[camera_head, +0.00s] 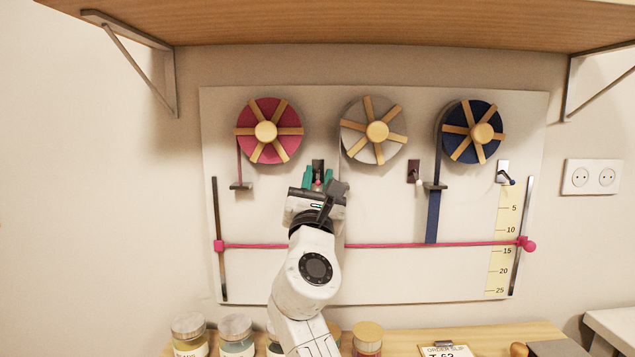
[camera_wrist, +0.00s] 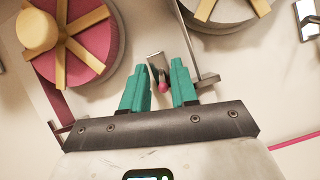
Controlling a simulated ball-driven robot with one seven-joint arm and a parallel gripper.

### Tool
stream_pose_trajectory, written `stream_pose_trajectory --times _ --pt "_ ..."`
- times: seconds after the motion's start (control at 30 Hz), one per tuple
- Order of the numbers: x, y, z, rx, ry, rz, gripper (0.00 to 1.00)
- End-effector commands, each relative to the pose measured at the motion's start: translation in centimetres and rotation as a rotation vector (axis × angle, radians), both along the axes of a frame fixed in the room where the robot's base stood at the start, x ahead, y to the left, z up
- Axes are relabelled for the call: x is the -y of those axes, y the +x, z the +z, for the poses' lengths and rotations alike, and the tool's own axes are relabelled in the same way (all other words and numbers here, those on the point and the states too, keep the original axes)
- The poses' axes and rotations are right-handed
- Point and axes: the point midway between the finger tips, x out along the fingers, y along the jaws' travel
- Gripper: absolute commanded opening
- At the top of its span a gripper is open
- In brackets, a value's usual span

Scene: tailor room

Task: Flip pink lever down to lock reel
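The pink lever's small pink knob (camera_wrist: 163,87) shows in the wrist view, on a short stem below its metal plate (camera_wrist: 155,61). My gripper (camera_wrist: 159,68) has its two green fingers apart, one on each side of the lever. I see no clear contact between fingers and knob. In the head view my gripper (camera_head: 318,177) is at the board below and right of the pink reel (camera_head: 284,118), and it partly hides the lever. The dark top of the lever's plate (camera_head: 318,164) shows between the fingertips.
A grey reel (camera_head: 391,148) and a blue reel (camera_head: 488,115) hang to the right, each with its own lever (camera_head: 414,171) (camera_head: 503,170). A pink horizontal bar (camera_head: 430,244) crosses the board behind my arm. Jars (camera_head: 188,335) stand on the table below. A wooden shelf (camera_head: 340,22) overhangs the board.

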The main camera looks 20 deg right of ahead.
Motion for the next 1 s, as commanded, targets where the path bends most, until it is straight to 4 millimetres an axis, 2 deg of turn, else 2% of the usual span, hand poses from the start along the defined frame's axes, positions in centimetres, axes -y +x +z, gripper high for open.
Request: stream_pose_trajectory --times 0.47,1.0 --pt "0.0 0.0 -0.1 -0.001 0.000 0.000 0.34" --pt "0.0 0.0 1.1 -0.096 0.034 -0.001 0.34"
